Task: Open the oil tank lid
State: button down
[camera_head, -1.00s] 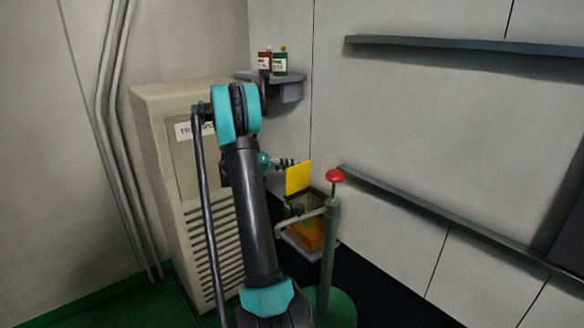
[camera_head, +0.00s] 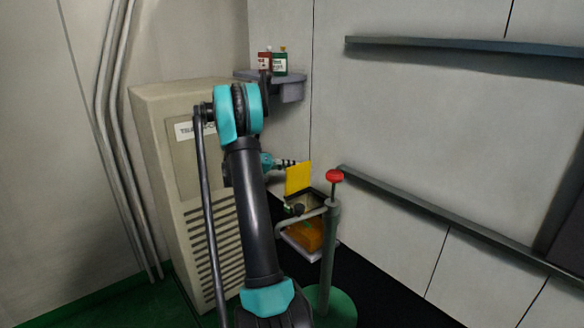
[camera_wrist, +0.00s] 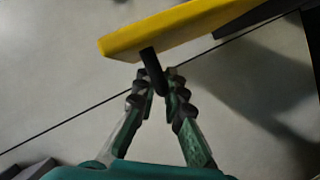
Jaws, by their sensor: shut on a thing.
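The oil tank (camera_head: 303,236) is a box with orange contents, low in the corner beyond the green post. Its yellow lid (camera_head: 298,179) stands raised, close to upright, above the tank's back side. In the wrist view the lid (camera_wrist: 185,29) shows as a yellow slab seen along its edge, with a dark handle (camera_wrist: 152,72) sticking out from it. My gripper (camera_wrist: 160,83) is shut on this handle, its two fingers on either side. In the head view my gripper (camera_head: 288,164) is partly hidden by my arm.
A green post with a red knob (camera_head: 335,176) and a side pipe stands in front of the tank. A beige cabinet (camera_head: 180,180) is at the left. A corner shelf (camera_head: 290,90) holds a red and a green container. A rail runs along the right wall.

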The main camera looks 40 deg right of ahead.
jog(key=shift+w+a+f, duration=0.1)
jog(key=shift+w+f, duration=0.15)
jog(key=shift+w, duration=0.3)
jog(key=shift+w+f, duration=0.25)
jog(key=shift+w, duration=0.25)
jog(key=c, duration=1.9)
grip_release()
jog(key=shift+a, duration=0.1)
jog(key=v, duration=1.1)
jog(key=shift+a+r, duration=0.15)
jog(key=shift+a, duration=0.25)
jog(key=shift+w, duration=0.1)
